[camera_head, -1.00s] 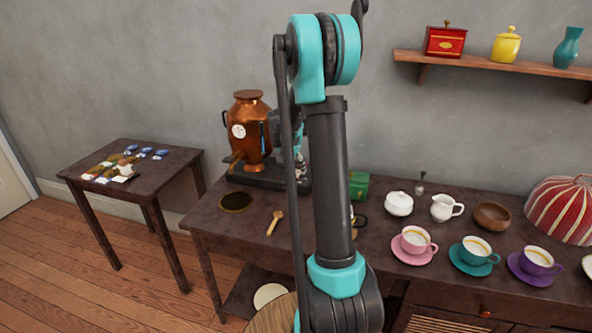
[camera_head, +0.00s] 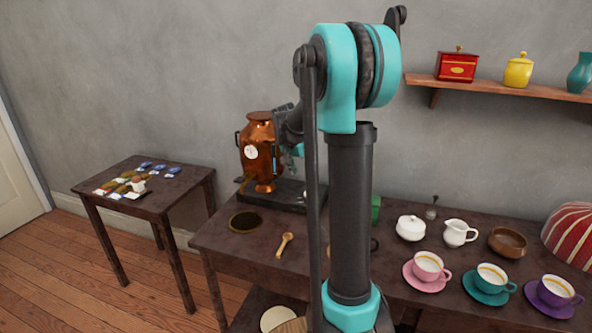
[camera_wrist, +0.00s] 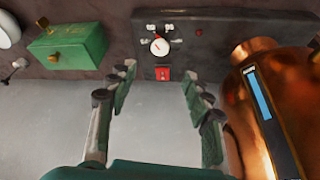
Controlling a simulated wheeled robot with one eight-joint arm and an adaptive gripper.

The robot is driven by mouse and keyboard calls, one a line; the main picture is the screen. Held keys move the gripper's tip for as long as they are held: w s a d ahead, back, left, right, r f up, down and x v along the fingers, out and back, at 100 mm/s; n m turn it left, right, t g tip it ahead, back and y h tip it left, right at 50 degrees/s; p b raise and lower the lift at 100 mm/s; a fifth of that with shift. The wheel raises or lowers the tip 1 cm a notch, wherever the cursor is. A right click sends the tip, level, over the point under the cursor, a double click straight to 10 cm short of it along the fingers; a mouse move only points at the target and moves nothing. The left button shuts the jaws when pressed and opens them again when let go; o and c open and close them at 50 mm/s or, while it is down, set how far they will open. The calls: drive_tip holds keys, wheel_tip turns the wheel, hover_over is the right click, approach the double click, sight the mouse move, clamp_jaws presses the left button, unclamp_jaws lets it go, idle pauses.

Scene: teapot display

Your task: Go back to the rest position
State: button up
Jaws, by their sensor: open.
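My gripper (camera_wrist: 160,88) is open in the wrist view, with nothing between its fingers. A copper urn (camera_wrist: 262,110) stands close on the right of the fingers there. In the head view the same copper urn (camera_head: 259,150) stands at the back left of the long table. My arm rises in front of the table, and its far end reaches beside the urn's right side. The fingers are mostly hidden in that view.
A green box (camera_wrist: 68,46) is left of the fingers in the wrist view. Pink (camera_head: 428,268), teal (camera_head: 489,282) and purple (camera_head: 555,294) cups stand on the long table's right. A wall shelf (camera_head: 500,86) is at upper right; a small table (camera_head: 150,203) is at left.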

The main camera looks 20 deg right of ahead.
drive_tip(key=s+a+f+n+y, duration=0.1)
drive_tip(key=s+a+f+n, duration=0.2)
drive_tip(key=s, duration=0.7)
drive_tip(key=s+a+f+n+t+y, duration=0.1)
drive_tip(key=s+a+f+n, duration=0.2)
drive_tip(key=s, duration=0.8)
drive_tip(key=s+a+f+n+y, duration=0.1)
drive_tip(key=s+a+f+n, duration=0.2)
drive_tip(key=s+f, duration=0.3)
drive_tip(key=s, duration=0.5)
drive_tip(key=shift+n, duration=0.4)
drive_tip(key=shift+r, duration=0.1)
drive_tip(key=shift+c, duration=0.6)
